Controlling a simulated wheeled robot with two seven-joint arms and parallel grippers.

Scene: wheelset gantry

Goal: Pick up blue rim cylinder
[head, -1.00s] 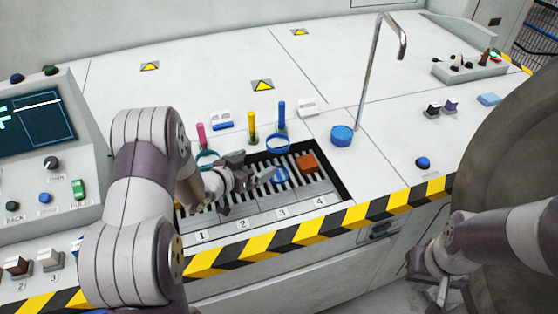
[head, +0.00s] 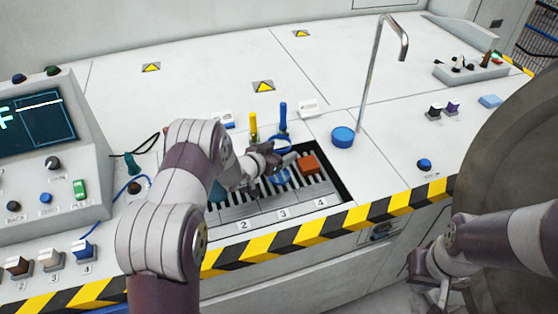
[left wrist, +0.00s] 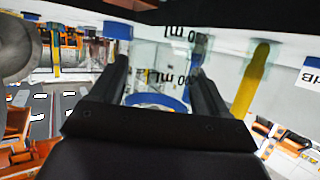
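The blue rim cylinder is a clear vessel with a blue ring (head: 281,144) at its top and a blue part (head: 280,177) lower down, standing over the slatted rack. In the left wrist view its clear wall with upside-down ml marks and its blue ring (left wrist: 158,101) show between my finger pads. My left gripper (head: 287,161) is at the cylinder, its fingers spread on either side in the wrist view (left wrist: 160,85). Contact is not clear. My right gripper (head: 438,284) hangs at lower right, away from the rack; its finger opening is not clear.
A yellow post (head: 253,126) and a blue post (head: 283,117) stand behind the rack (head: 332,190). An orange block (head: 307,163) lies in it. A blue round container (head: 343,137) sits by a tall metal spout (head: 368,75). The white worktop behind is mostly clear.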

